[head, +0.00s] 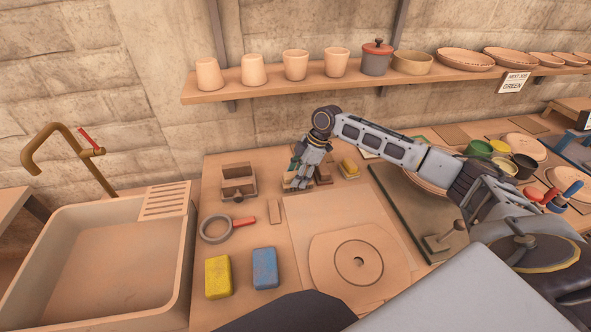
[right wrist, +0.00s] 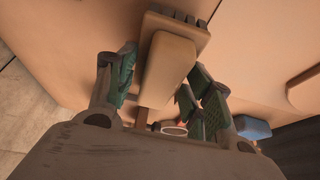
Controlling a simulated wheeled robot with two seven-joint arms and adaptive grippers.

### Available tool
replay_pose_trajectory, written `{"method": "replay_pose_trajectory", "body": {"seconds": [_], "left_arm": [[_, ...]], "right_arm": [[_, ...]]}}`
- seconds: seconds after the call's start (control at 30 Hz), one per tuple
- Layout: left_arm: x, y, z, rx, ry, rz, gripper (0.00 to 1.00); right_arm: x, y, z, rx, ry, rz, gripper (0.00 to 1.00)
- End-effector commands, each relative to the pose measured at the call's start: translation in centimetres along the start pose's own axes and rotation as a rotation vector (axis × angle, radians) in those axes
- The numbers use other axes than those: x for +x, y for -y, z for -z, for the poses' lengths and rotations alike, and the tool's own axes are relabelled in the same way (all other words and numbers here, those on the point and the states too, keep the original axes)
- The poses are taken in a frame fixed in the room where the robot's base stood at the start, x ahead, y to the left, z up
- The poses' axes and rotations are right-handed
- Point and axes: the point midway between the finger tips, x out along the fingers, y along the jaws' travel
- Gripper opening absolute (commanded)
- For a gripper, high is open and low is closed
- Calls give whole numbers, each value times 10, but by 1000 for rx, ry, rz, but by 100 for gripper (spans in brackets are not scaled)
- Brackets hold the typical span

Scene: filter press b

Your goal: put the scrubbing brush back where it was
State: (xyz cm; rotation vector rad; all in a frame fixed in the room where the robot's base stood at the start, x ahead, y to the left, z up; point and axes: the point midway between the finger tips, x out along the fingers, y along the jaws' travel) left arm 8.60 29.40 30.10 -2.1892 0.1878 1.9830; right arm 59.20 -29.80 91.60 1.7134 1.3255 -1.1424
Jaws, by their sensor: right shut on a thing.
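My right gripper (head: 298,180) is low over the back of the table, its fingers pointing down. In the right wrist view its green-padded fingers (right wrist: 163,85) stand on either side of the scrubbing brush (right wrist: 168,68), a tan wooden piece with a toothed, dark-tipped end. The gripper is shut on it. In the head view the fingers mostly hide the brush, and I cannot tell whether it touches the table. A small wooden holder (head: 238,182) stands just left of the gripper. My left gripper is not in view.
A yellow-topped block (head: 350,168) stands close right of the gripper. A grey ring with a red handle (head: 216,229), a yellow sponge (head: 218,277) and a blue sponge (head: 265,268) lie in front. A sink (head: 183,270) is left. The shelf (head: 225,92) with pots runs behind.

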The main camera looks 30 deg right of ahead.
Motion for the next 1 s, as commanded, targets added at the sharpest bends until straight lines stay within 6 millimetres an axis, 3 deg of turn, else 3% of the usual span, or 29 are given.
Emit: {"method": "replay_pose_trajectory", "body": {"seconds": [0.17,0.53,1.0], "left_arm": [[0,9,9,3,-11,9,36],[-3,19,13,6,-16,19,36],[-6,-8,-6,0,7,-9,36]], "right_arm": [[-1,-4,1,0,-1,-1,29],[-1,-35,2,0,-2,-2,29],[10,-40,-4,-1,0,-1,29]]}}
